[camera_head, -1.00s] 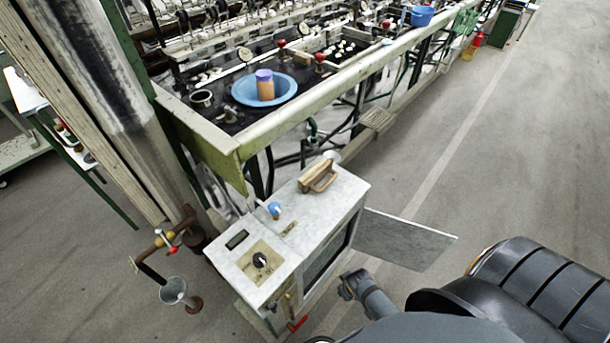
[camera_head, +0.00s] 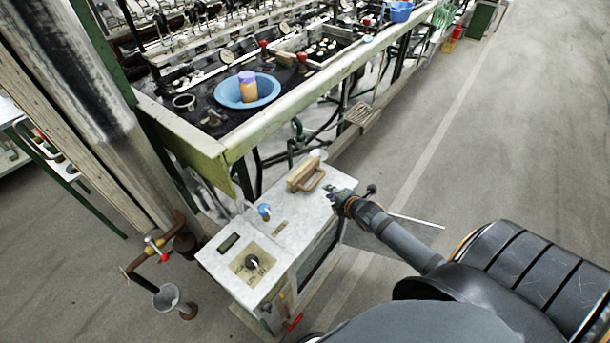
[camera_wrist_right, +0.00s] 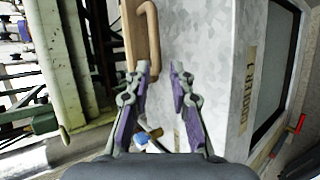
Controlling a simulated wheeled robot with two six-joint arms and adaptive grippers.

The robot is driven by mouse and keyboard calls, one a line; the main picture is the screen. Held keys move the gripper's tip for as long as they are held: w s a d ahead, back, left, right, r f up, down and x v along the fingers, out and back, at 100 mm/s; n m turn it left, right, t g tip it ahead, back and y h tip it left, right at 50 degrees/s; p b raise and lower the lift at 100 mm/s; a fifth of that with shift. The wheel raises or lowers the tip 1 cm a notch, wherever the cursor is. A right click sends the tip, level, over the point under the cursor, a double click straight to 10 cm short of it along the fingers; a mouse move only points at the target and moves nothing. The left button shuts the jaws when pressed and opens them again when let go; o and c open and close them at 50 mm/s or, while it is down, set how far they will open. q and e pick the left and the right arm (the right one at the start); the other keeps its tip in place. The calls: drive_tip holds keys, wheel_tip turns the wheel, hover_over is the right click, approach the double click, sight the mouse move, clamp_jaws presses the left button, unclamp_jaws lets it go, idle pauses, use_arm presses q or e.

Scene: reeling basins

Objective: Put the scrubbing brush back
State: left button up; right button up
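The scrubbing brush (camera_head: 302,176) has a wooden block and a looped wooden handle. It lies on the far end of the grey metal cabinet's top (camera_head: 318,207). In the right wrist view the brush (camera_wrist_right: 151,40) is at the top, ahead of the fingers and mostly left of the gap between them. My right gripper (camera_head: 338,198) is at the cabinet's right edge, a little right of the brush and apart from it. In the right wrist view my right gripper (camera_wrist_right: 160,70) is open with nothing between its fingertips. My left gripper is not in view.
A blue knob (camera_head: 264,210) and a dial (camera_head: 252,262) are on the cabinet top. A pipe and funnel (camera_head: 167,297) stand at left. The floor at right is clear.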

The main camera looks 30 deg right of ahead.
sight(320, 179)
drive_tip(key=shift+w+d+r+n, duration=0.25)
drive_tip(key=shift+w+d+n, duration=0.2)
drive_tip(key=shift+d+n, duration=0.15)
drive_tip(key=shift+w+f, duration=0.25)
drive_tip(key=b+x, duration=0.1)
drive_tip(key=x, duration=0.3)
drive_tip(key=shift+b, duration=0.4)
drive_tip(key=x, duration=0.2)
drive_tip(key=b+x, duration=0.1)
drive_tip(key=x, duration=0.3)
drive_tip(key=shift+d+r, duration=0.15)
drive_tip(key=shift+d, duration=0.2)
drive_tip(key=shift+s+r, duration=0.1)
drive_tip(key=shift+r, duration=0.05)
drive_tip(key=shift+c, duration=0.5)
clamp_jaws()
